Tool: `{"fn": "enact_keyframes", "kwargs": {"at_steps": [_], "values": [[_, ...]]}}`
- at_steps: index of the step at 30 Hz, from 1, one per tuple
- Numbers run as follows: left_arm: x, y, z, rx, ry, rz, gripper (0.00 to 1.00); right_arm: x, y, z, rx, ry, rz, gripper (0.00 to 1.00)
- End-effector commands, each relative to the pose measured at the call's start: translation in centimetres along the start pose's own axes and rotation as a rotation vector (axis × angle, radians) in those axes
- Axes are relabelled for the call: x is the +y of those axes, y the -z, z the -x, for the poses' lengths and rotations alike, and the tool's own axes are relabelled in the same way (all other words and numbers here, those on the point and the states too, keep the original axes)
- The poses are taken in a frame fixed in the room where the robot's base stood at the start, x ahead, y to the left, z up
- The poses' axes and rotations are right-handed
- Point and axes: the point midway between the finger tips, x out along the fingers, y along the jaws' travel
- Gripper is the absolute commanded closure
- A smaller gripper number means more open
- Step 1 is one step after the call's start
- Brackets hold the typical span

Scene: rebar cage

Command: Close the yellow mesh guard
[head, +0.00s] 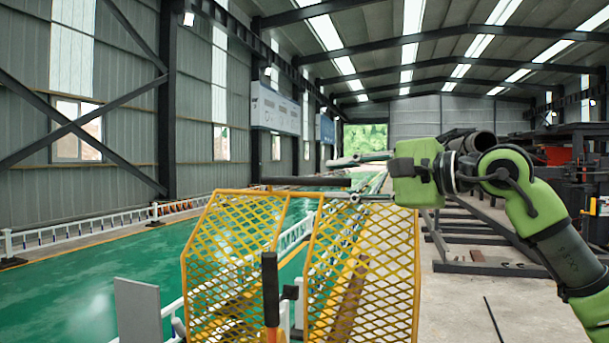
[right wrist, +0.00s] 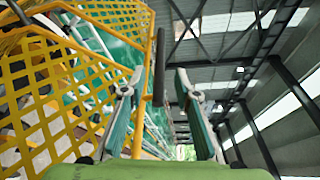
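The yellow mesh guard stands at the lower middle of the head view, with a left panel (head: 235,250) and a right panel (head: 365,270) set at an angle, a gap between them. Its mesh also fills the left of the right wrist view (right wrist: 50,85). My right gripper (head: 325,180) is open above the right panel, pointing left. A dark bar (head: 290,182) lies level with the gap between its fingers. In the right wrist view this bar (right wrist: 159,60) shows between the spread fingers (right wrist: 160,85), beside a yellow frame tube; contact is not visible. My left gripper is out of view.
An upright black grip with an orange lower part (head: 270,285) stands before the panels' gap. A grey plate (head: 138,310) is at lower left. White railings (head: 80,232) line the green floor (head: 120,260). Steel bars and pipes (head: 475,142) lie at right.

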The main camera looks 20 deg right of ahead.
Motion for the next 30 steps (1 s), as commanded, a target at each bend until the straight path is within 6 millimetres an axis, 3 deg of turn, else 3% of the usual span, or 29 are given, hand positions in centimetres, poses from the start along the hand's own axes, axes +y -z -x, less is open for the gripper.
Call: {"fn": "enact_keyframes", "kwargs": {"at_steps": [1, 6, 12, 25, 28, 30], "values": [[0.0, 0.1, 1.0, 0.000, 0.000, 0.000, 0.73, -0.4, -0.2, -1.2, -0.003, -0.003, -0.003, 0.71], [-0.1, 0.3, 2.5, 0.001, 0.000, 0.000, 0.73, -0.4, -0.2, -4.8, -0.003, -0.003, -0.004, 0.71], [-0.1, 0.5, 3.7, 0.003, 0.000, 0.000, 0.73, -0.2, -0.2, -7.6, -0.003, -0.002, -0.003, 0.71], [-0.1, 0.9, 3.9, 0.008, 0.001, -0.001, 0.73, 0.0, -0.1, -8.6, -0.002, 0.000, -0.002, 0.71], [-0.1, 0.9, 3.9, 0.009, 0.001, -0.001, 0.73, 0.0, -0.1, -8.6, -0.002, 0.000, -0.002, 0.94], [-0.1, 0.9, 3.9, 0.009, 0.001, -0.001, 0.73, 0.0, -0.1, -8.6, -0.002, 0.000, -0.002, 1.00]]}}
